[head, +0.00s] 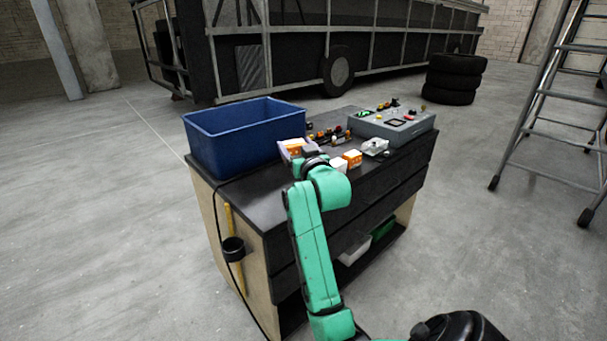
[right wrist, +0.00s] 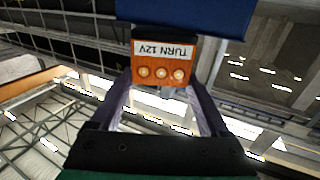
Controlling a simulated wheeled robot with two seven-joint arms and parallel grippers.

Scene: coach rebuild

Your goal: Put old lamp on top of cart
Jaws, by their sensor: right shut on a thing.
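The cart (head: 258,204) stands in the middle of the head view, with a black top, dark drawers and pale wooden sides. My right gripper (head: 294,147) is at the cart top's near middle, just right of the blue bin. It is shut on an orange lamp with a white label (right wrist: 165,72), which reads "TURN 12V" upside down in the right wrist view. The lamp's orange and white parts show in the head view (head: 292,149). Whether it touches the cart top I cannot tell. My left gripper is not in view.
A blue bin (head: 240,135) fills the cart's left end. A grey control box (head: 393,124) stands at its right end. Another orange and white lamp (head: 353,158) and small parts lie between. Tyres (head: 453,80) and a ladder (head: 545,95) stand to the right.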

